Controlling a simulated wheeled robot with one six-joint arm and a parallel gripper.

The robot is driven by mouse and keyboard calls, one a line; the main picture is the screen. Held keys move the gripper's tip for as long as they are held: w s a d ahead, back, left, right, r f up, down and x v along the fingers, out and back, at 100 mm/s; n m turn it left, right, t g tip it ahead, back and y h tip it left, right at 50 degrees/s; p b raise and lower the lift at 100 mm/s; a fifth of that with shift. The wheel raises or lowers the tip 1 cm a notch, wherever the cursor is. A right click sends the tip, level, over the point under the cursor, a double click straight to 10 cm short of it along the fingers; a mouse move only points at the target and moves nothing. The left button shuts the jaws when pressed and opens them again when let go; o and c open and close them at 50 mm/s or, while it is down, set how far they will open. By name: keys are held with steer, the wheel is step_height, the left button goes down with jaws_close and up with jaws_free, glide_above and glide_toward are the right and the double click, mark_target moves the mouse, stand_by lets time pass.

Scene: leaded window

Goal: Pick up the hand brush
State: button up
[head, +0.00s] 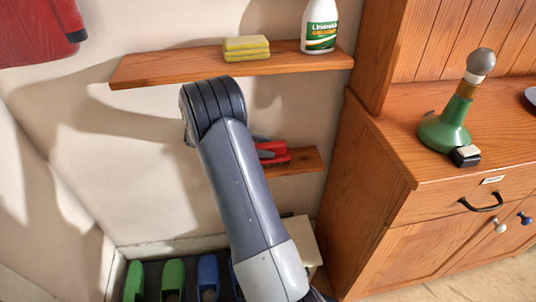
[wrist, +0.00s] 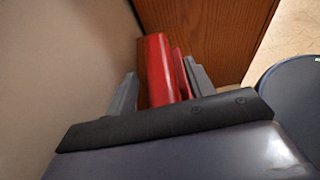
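The hand brush (head: 272,152) is red and lies on the small lower wooden shelf, partly hidden behind my arm in the head view. In the wrist view the red brush (wrist: 159,68) lies lengthwise between the two grey fingers of my gripper (wrist: 160,72). The fingers are spread, one on each side of it. A narrow gap shows between the left finger and the brush; the right finger is close beside it, and I cannot tell whether it touches. In the head view most of my gripper is hidden by my arm.
An upper shelf (head: 180,66) carries yellow sponges (head: 246,48) and a white bottle (head: 320,27). A wooden cabinet (head: 350,190) stands right of the lower shelf (head: 306,161), with a green-based object (head: 445,130) on top. Green and blue clogs (head: 208,278) stand below. A wall closes the left side.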

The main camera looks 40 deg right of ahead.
steer(key=shift+s+d, duration=0.15)
steer(key=shift+s, duration=0.1)
steer(key=c, duration=1)
steer(key=shift+c, duration=0.2)
